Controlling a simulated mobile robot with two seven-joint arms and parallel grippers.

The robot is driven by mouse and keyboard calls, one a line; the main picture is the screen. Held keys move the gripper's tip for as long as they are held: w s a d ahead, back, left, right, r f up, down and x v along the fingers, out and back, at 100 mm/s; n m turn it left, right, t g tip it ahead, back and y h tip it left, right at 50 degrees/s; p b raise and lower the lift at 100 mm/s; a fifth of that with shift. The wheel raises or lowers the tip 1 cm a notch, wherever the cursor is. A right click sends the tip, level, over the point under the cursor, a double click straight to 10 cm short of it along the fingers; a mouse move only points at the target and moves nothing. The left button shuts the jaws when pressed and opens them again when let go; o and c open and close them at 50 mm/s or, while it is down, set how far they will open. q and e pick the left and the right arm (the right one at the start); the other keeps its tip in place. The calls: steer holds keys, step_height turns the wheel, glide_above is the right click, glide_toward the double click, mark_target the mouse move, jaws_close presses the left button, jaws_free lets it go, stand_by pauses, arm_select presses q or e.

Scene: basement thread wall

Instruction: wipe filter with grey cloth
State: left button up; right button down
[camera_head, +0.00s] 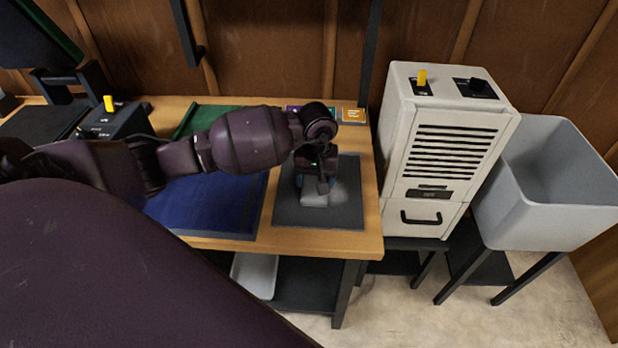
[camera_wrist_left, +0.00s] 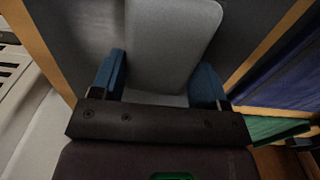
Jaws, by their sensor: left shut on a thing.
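My left gripper (camera_head: 315,182) is over the right end of the workbench, pointing down at a dark grey mat (camera_head: 345,212). Its blue fingers, also seen in the left wrist view (camera_wrist_left: 166,82), are shut on a light grey, flat thing with rounded corners (camera_wrist_left: 172,40), which looks like the grey cloth. In the head view the cloth (camera_head: 314,199) shows just below the fingers, over the mat. I cannot tell whether it touches the mat. I cannot make out a separate filter. My right gripper is not in view.
A white vented cabinet (camera_head: 408,150) with a drawer handle stands right of the bench, and a grey tub (camera_head: 545,215) stands beyond it. A blue mat (camera_head: 215,205) and green mat (camera_head: 200,118) lie left of the gripper. Small cards (camera_head: 352,115) are at the back edge.

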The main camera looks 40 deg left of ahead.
mark_target(347, 189)
arm_select(q)
steer(key=shift+w+d, duration=0.3)
steer(key=shift+d, duration=0.25)
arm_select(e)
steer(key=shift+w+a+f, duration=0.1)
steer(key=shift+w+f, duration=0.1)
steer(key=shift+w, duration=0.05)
arm_select(q)
steer(key=shift+w+d+f+b, duration=0.1)
steer(key=shift+w+d+b, duration=0.55)
steer(key=shift+d, duration=0.35)
steer(key=shift+w+d, duration=0.2)
steer(key=shift+d, duration=0.2)
steer(key=shift+w+d+f+b, duration=0.1)
steer(key=shift+w+d+b, duration=0.4)
steer(key=shift+d, duration=0.35)
steer(key=shift+w+d+b, duration=0.3)
steer(key=shift+w+d, duration=0.05)
steer(key=shift+d, duration=0.25)
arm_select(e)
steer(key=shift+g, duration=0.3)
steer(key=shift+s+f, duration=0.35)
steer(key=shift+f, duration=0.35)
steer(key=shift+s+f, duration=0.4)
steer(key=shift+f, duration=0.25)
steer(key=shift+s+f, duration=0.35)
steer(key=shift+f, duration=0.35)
